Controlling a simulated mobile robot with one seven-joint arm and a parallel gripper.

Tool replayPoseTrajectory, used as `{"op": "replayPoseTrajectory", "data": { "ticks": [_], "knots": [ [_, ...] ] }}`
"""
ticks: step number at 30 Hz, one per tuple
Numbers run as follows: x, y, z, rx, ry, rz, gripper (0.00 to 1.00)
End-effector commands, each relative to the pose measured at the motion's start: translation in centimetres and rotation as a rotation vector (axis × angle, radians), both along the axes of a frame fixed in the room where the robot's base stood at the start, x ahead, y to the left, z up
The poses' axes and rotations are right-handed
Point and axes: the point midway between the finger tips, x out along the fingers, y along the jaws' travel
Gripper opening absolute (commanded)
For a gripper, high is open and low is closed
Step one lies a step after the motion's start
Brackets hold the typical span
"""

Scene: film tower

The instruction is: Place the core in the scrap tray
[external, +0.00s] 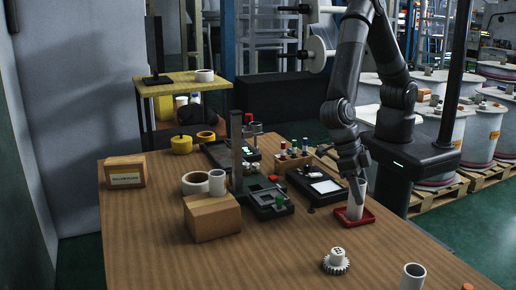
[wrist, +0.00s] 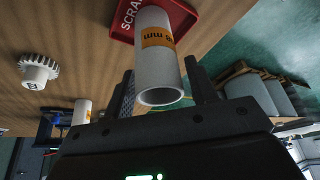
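The core is a white tube (external: 355,205) with an orange label, also seen in the wrist view (wrist: 155,55). It is roughly upright, with its lower end in or just over the red scrap tray (external: 340,219), whose "SCRA" lettering shows in the wrist view (wrist: 185,15). Whether its foot touches the tray floor is hard to tell. My gripper (external: 354,178) points down at the core's upper end. The open mouth faces my wrist camera.
A white gear (external: 336,262) and another white tube (external: 412,277) stand on the wooden table's near side. A black device with a white pad (external: 322,186) is just left of the tray. A cardboard box (external: 212,218) and a black stand (external: 237,165) are farther left. The front table middle is clear.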

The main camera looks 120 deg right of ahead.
Motion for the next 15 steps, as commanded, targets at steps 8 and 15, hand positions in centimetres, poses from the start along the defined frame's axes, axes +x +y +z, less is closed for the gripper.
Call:
{"op": "replayPoseTrajectory", "data": {
  "ticks": [8, 15],
  "knots": [
    [0.0, 0.0, 0.0, 0.000, 0.000, 0.000, 0.61],
    [0.4, -0.4, 1.5, 0.002, -0.002, -0.001, 0.61]
  ]
}}
